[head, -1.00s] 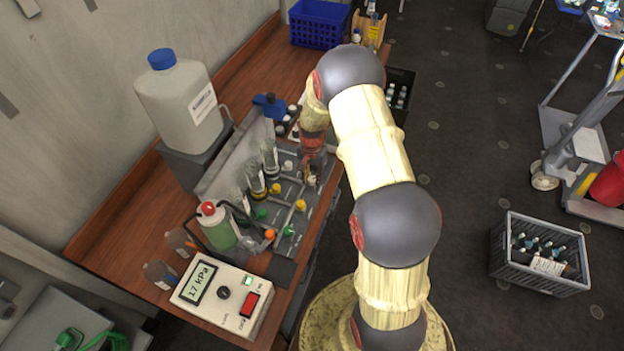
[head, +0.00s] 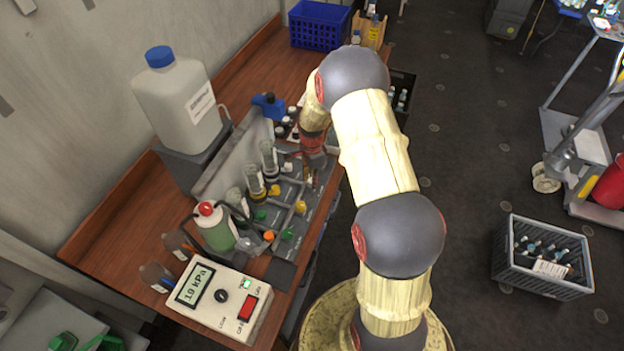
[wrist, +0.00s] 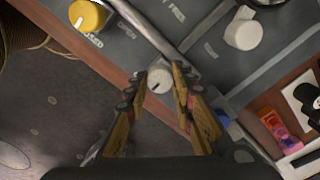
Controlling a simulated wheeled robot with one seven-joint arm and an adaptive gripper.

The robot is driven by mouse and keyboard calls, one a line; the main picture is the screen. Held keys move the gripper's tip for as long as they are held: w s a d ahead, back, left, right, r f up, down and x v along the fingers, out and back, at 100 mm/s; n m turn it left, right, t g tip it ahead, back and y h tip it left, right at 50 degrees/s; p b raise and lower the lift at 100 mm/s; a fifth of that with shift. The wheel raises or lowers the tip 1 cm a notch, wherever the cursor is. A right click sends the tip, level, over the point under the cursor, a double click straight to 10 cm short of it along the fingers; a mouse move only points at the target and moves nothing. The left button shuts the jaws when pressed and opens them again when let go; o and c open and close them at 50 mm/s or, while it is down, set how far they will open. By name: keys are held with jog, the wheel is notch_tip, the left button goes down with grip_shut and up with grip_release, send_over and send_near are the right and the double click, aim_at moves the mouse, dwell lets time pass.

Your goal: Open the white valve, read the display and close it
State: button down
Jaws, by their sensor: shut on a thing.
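In the wrist view my gripper (wrist: 163,78) has its two fingers closed on either side of a small white valve knob (wrist: 159,82) with a dark pointer mark, near the grey panel's front edge. In the head view my gripper (head: 314,172) is over the right side of the valve panel (head: 262,228), and the held knob cannot be made out. The meter box (head: 217,299) stands at the front of the bench. Its display (head: 196,284) reads 19 or 1.9 kPa; the decimal point is unclear.
A yellow knob (wrist: 88,16) and another white knob (wrist: 243,31) are near the held one. A white canister (head: 180,105) is at the back.

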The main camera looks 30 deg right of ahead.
dwell(0.4)
jog(key=c, duration=1.5)
grip_release()
jog(key=shift+r, duration=0.1)
notch_tip(320, 180, up, 12)
